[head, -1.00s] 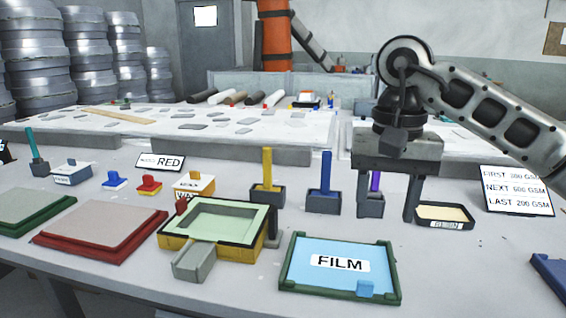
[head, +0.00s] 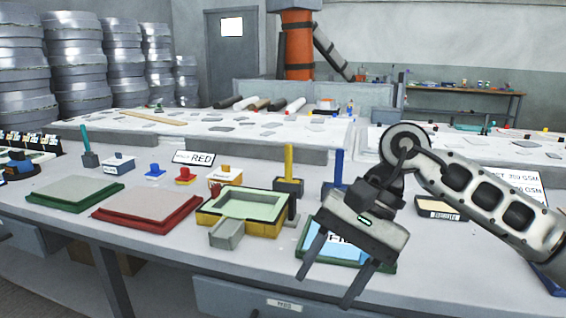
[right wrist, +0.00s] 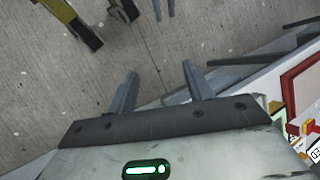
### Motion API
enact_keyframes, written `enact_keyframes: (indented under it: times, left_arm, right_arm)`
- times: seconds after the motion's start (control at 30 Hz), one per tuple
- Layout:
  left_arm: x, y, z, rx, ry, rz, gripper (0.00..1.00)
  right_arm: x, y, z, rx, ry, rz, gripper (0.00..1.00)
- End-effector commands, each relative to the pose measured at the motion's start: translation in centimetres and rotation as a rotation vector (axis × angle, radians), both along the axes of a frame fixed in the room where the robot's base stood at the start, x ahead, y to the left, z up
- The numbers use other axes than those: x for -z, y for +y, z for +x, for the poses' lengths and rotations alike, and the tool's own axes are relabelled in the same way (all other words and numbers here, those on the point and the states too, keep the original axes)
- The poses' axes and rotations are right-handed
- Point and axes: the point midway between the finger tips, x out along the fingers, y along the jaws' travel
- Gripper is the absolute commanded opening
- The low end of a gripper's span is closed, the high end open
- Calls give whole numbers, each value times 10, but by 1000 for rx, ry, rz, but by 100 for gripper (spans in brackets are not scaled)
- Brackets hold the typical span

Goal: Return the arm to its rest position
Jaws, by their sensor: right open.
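My right gripper (head: 325,290) is open and empty. It is tilted, with its fingers pointing down over the front edge of the bench in the head view. In the right wrist view, its two fingers (right wrist: 160,72) stand apart with nothing between them, above the grey floor. The right arm (head: 485,198) comes in from the right. The gripper's body hides most of the blue FILM panel in its green-edged tray (head: 383,266). My left gripper is not in view.
The bench (head: 160,250) holds a yellow mould (head: 205,220), a red-edged board (head: 140,228), a green-edged board (head: 75,194), and yellow-handled (head: 288,160) and blue-handled (head: 339,165) tools. A black tray (head: 437,213) lies beneath the arm. Drawers (head: 250,300) sit below; floor lies in front.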

Motion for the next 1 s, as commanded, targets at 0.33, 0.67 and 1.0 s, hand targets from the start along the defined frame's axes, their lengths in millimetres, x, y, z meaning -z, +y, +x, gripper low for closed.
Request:
enact_keyframes:
  times: [0.33, 0.67, 1.0]
  left_arm:
    - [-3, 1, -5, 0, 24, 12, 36]
    - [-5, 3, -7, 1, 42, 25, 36]
    - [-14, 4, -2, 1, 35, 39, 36]
  right_arm:
    - [-31, 109, -66, 408, 954, 655, 52]
    - [-13, 53, 1, 963, 2477, 1037, 52]
    - [187, -51, -46, -497, -1789, -514, 52]
